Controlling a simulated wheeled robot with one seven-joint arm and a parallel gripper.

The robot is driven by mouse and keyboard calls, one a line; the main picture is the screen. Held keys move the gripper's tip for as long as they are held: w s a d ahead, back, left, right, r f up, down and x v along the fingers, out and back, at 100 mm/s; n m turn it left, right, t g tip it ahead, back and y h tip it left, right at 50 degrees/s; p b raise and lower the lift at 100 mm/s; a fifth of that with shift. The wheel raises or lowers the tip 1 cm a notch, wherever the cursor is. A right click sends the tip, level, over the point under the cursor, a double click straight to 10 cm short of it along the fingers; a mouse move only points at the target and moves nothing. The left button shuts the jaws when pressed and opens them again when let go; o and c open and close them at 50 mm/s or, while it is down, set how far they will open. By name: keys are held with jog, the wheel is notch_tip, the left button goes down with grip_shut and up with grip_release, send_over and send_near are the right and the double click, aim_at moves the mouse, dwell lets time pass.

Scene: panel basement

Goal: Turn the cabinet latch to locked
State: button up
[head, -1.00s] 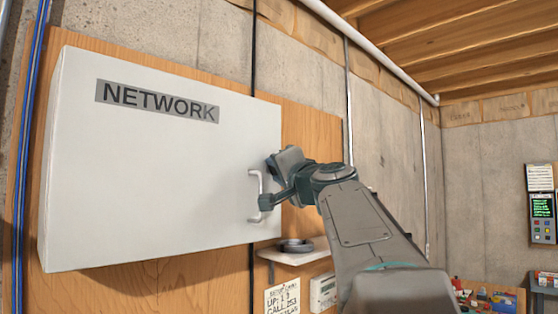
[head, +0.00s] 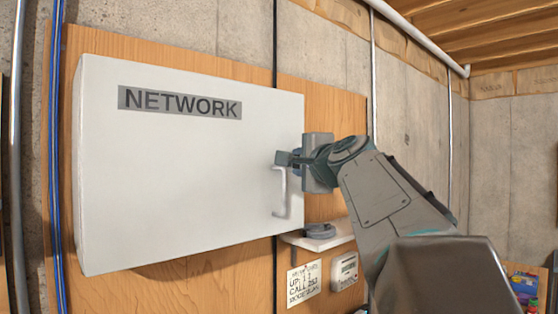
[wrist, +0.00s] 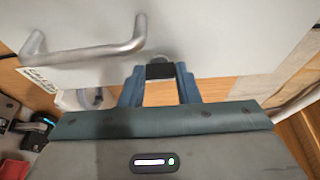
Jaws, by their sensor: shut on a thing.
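The white cabinet (head: 180,190), labelled NETWORK, is on the wall with its door closed flat. Its grey bar handle (head: 281,195) is near the door's right edge; it also shows at the upper left in the wrist view (wrist: 85,55). My gripper (head: 285,158) is at the door's right edge, just above the handle. In the wrist view my gripper (wrist: 160,74) has its two blue fingers shut on the small dark latch (wrist: 160,70), with a round grey base behind it. The latch is hidden by my gripper in the head view, and its marked position cannot be read.
A small shelf (head: 327,240) with a dark coil (head: 318,230) is below the cabinet's right corner. A paper note (head: 304,285) and a white box (head: 345,272) hang beneath it. Concrete wall is to the right.

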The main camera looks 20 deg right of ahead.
dwell(0.3)
jog(key=o, duration=1)
jog(key=s+b, duration=0.1)
jog(key=s, duration=0.3)
jog(key=s+b, duration=0.2)
jog(key=s, duration=0.3)
jog(key=s+b, duration=0.1)
jog(key=s, duration=0.3)
jog(key=shift+s+a, duration=0.3)
jog(key=shift+s, duration=0.1)
